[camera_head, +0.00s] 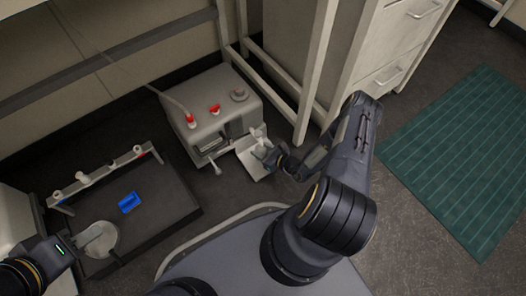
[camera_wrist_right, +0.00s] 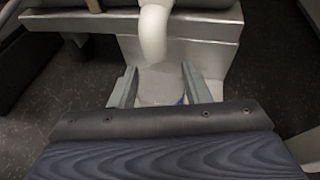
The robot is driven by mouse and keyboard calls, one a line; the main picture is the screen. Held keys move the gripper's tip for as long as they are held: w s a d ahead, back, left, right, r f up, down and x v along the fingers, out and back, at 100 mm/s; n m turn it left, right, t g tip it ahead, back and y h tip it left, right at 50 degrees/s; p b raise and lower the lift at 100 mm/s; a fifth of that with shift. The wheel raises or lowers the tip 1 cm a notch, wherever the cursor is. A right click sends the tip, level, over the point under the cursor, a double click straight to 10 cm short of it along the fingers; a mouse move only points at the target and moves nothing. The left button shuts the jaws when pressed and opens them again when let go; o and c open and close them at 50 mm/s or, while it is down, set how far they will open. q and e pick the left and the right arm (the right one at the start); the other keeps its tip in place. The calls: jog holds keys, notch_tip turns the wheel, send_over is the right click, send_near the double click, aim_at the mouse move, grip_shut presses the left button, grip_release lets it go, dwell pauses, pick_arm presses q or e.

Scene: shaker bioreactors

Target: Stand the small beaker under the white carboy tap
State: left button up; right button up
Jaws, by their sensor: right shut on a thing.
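The pale grey-white carboy (camera_head: 212,105), with red caps on top, stands on the floor at the centre left of the head view. In the right wrist view a curved white tap (camera_wrist_right: 153,38) hangs down just beyond my fingers. My right gripper (camera_wrist_right: 158,88) is shut on the small beaker (camera_wrist_right: 160,84), a pale, translucent shape between its two fingers. The beaker looks close below the tap; whether it touches the surface under it is hidden. In the head view my right gripper (camera_head: 268,155) is beside the carboy's right side. My left gripper (camera_head: 78,243) is at the lower left; its fingers are unclear.
A dark flat platform (camera_head: 165,205) with a blue piece (camera_head: 129,202) and a pale rail (camera_head: 100,172) lies at the left. A pale frame leg (camera_head: 312,80) and a drawer cabinet (camera_head: 395,45) stand behind. A green mat (camera_head: 465,150) lies on open floor at right.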

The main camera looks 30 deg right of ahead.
jog(key=shift+f, duration=0.2)
jog(key=o, duration=1.1)
jog(key=shift+s+d+r+p, duration=0.15)
jog(key=shift+s+r+p, duration=0.05)
jog(key=shift+s+p, duration=0.15)
jog(key=p+v, duration=0.2)
jog(key=v, duration=0.4)
jog(key=shift+s+p, duration=0.1)
jog(key=shift+p, duration=0.2)
jog(key=shift+s+d+r, duration=0.1)
jog(key=shift+s+d, duration=0.05)
jog(key=shift+s, duration=0.25)
